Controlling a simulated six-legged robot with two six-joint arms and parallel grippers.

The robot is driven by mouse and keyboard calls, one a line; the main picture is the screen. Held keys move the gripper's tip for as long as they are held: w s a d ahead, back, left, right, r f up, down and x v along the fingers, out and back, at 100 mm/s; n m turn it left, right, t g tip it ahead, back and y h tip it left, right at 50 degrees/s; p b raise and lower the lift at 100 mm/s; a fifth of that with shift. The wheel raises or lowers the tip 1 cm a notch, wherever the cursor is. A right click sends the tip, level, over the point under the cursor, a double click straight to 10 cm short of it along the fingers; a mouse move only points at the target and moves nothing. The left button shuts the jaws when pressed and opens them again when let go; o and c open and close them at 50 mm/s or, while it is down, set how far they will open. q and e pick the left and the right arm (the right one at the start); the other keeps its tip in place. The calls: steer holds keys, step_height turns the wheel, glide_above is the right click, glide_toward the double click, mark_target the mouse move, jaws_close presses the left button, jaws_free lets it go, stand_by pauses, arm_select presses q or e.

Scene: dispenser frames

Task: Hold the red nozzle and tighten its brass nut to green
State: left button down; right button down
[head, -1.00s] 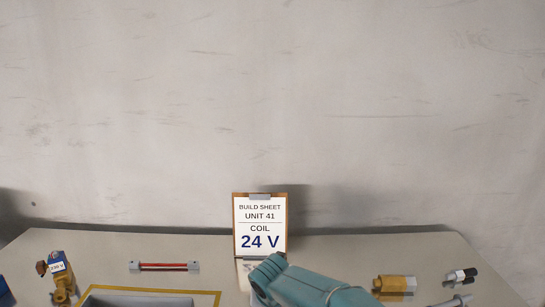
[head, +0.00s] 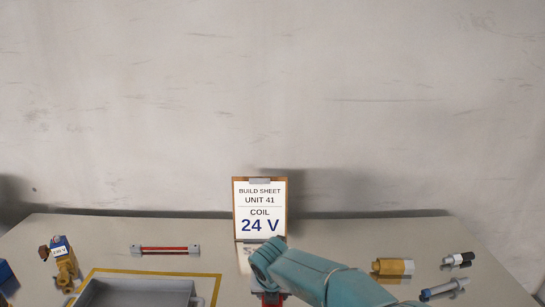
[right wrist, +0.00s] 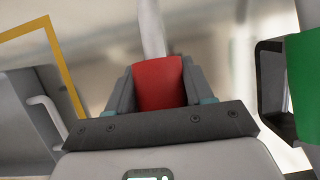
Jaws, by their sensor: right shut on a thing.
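The red nozzle (right wrist: 158,83) is between the two grey fingers of my right gripper (right wrist: 158,88) in the right wrist view, and the gripper is shut on it. A pale tube (right wrist: 152,28) runs up from behind it. In the head view my teal right arm covers the spot, and only a bit of red shows below its wrist at the bottom edge. I cannot make out the brass nut on the nozzle in either view. My left gripper is not in view.
A grey tray (head: 135,286) lies inside a yellow outline. A brass valve with a blue coil (head: 62,262) stands left, a red-tubed part (head: 165,250) behind, a brass fitting (head: 392,267) right. The build sheet (head: 260,212) reads 24 V. A dark-and-green part (right wrist: 305,85) stands right of my gripper.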

steer(key=shift+r, duration=0.1)
steer(key=shift+c, duration=1.8)
jaws_free()
